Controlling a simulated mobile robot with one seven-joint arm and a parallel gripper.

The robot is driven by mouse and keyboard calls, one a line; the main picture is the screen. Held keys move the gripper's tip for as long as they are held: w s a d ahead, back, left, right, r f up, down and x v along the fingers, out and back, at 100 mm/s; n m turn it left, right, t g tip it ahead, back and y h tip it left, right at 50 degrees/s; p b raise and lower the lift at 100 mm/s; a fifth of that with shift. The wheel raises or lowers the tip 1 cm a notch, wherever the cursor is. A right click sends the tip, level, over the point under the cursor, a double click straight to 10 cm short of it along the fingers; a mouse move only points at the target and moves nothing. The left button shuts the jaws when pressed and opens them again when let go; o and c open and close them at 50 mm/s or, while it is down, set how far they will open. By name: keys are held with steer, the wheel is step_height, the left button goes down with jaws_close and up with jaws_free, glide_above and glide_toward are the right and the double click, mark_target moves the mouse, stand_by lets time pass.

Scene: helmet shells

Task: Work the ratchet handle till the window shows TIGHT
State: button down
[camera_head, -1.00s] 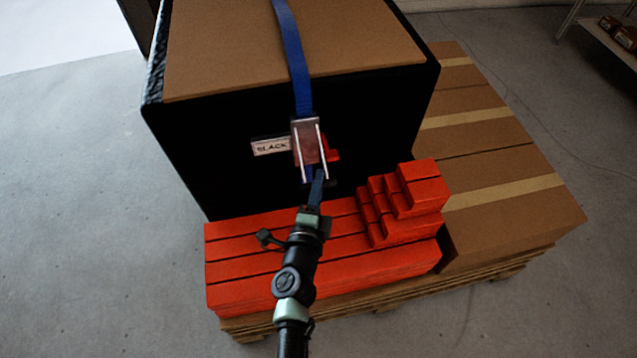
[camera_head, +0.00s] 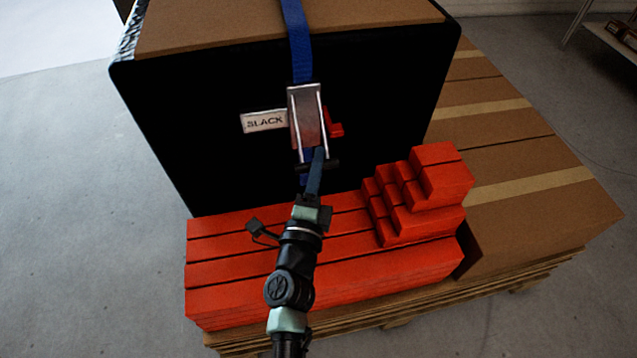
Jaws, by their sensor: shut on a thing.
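The ratchet (camera_head: 307,115) is a silver-framed buckle on a blue strap (camera_head: 297,40), against the front of a black-wrapped load (camera_head: 400,105). Its handle (camera_head: 303,165) ends in a dark crossbar at the lower end and hangs down. The white window (camera_head: 264,121) left of the ratchet reads SLACK. A small red part (camera_head: 335,125) shows at the ratchet's right. My gripper (camera_head: 317,160) reaches up from below and is shut on the handle's lower end. The fingertips overlap the dark bar, so the exact contact is hard to see.
Red stepped blocks (camera_head: 440,180) and long red slabs (camera_head: 230,275) lie below and in front of the load, close under my arm. Cardboard boxes (camera_head: 540,195) stand at right on a wooden pallet (camera_head: 400,318). Grey floor is clear at left.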

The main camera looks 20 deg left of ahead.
steer(key=w+a+f+m+t+b, duration=0.3)
steer(key=w+f+t+b, duration=0.1)
steer(key=b, duration=2)
steer(key=shift+w+a+f+t+h+b, duration=0.25)
steer(key=shift+w+f+t+b, duration=0.2)
steer(key=shift+t, duration=0.25)
steer(key=shift+w+r, duration=0.1)
steer(key=shift+w, duration=0.05)
steer(key=c, duration=0.7)
jaws_free()
steer(key=shift+c, duration=0.2)
steer(key=p+v, duration=0.1)
steer(key=v, duration=1.2)
